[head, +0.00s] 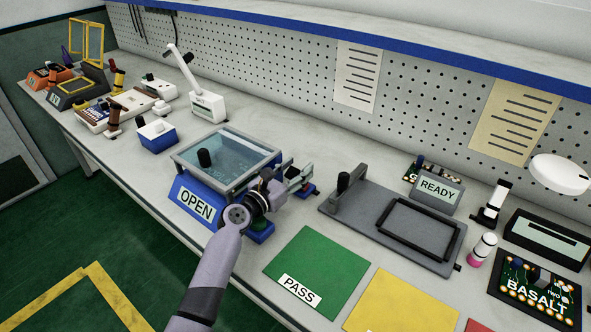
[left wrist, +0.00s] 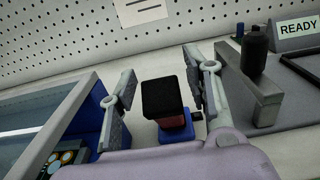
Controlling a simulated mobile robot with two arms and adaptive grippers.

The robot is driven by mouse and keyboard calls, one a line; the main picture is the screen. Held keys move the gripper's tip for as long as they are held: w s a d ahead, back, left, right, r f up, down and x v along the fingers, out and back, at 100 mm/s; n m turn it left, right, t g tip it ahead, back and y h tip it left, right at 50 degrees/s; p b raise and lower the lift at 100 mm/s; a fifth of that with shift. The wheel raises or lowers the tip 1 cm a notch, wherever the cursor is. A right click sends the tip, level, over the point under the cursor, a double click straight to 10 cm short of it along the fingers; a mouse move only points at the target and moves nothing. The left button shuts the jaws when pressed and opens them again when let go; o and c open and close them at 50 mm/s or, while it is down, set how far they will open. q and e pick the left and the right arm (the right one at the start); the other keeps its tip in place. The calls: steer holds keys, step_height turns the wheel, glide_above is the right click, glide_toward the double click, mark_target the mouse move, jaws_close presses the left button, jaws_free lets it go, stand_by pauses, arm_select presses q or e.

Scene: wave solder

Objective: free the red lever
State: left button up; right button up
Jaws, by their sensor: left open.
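The red lever (left wrist: 169,120) shows in the left wrist view as a red body with a black top, standing on a small blue base (left wrist: 176,136). My left gripper (left wrist: 162,82) is open, with one finger on each side of the lever and visible gaps. In the head view my left gripper (head: 292,178) is beside the blue OPEN box (head: 190,204) and mostly hides the lever. A bit of the blue base (head: 311,191) shows there. My right gripper is not in view.
A grey fixture with an upright handle (head: 345,183) stands close on the right. A green PASS mat (head: 318,262) lies in front. A pegboard (head: 300,85) runs behind.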

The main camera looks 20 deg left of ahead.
arm_select(q)
jaws_close()
stand_by(0.5)
stand_by(0.3)
